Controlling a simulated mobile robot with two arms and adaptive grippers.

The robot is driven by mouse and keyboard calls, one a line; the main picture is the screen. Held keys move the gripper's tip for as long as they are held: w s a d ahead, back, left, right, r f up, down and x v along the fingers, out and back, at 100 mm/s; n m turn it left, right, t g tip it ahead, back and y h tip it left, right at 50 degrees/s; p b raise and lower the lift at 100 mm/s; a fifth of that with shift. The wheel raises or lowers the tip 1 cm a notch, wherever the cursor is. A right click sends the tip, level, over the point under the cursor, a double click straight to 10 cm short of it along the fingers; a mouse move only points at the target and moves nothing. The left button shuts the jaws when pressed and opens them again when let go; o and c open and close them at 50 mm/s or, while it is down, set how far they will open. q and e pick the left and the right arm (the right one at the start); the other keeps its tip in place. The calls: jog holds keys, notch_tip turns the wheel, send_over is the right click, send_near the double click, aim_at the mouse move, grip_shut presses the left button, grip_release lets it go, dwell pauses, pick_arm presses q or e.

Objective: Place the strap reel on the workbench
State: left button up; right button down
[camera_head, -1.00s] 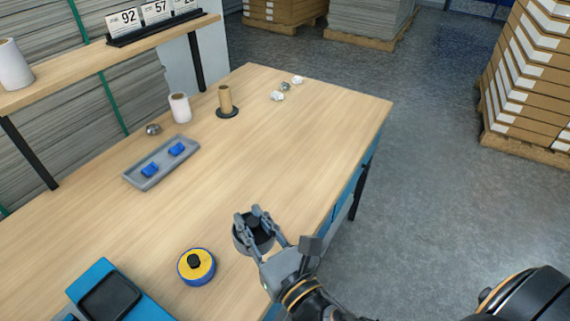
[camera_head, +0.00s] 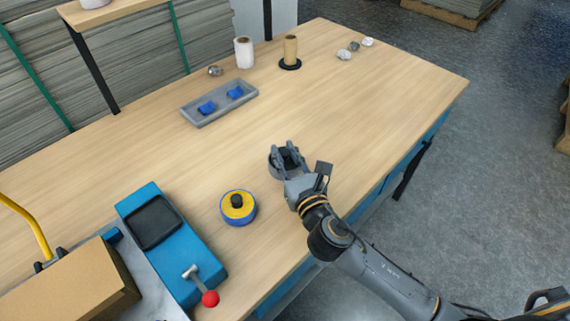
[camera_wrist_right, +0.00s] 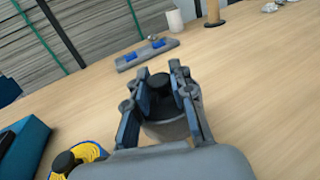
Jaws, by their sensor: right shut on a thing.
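My right gripper (camera_head: 284,150) is shut on the strap reel (camera_head: 279,169), a round grey reel with a black hub. The gripper is over the front middle part of the workbench (camera_head: 340,120). The right wrist view also shows the reel (camera_wrist_right: 168,131) between the fingers (camera_wrist_right: 168,92), which hide part of it. The reel is upright and low over the wooden top; I cannot tell whether it touches the top. My left gripper is out of view.
A yellow and blue reel (camera_head: 238,208) stands left of the gripper. Nearby are a blue device (camera_head: 172,240) with a red-knobbed lever (camera_head: 210,298) and a cardboard box (camera_head: 75,290). A grey tray (camera_head: 205,115), white roll (camera_head: 243,53) and brown roll (camera_head: 290,50) stand farther back. The right side is mostly clear.

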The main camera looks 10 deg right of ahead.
jog(key=shift+w+f, duration=0.2)
jog(key=shift+w+f+b, duration=0.15)
jog(key=shift+f+b, duration=0.25)
jog(key=shift+f, duration=0.5)
jog(key=shift+w+f+b, duration=0.1)
jog(key=shift+f+b, duration=0.25)
jog(key=shift+f, duration=0.55)
jog(key=shift+f, duration=0.25)
jog(key=c, duration=1.1)
grip_release()
jog(key=shift+c, duration=0.2)
jog(key=shift+r, duration=0.1)
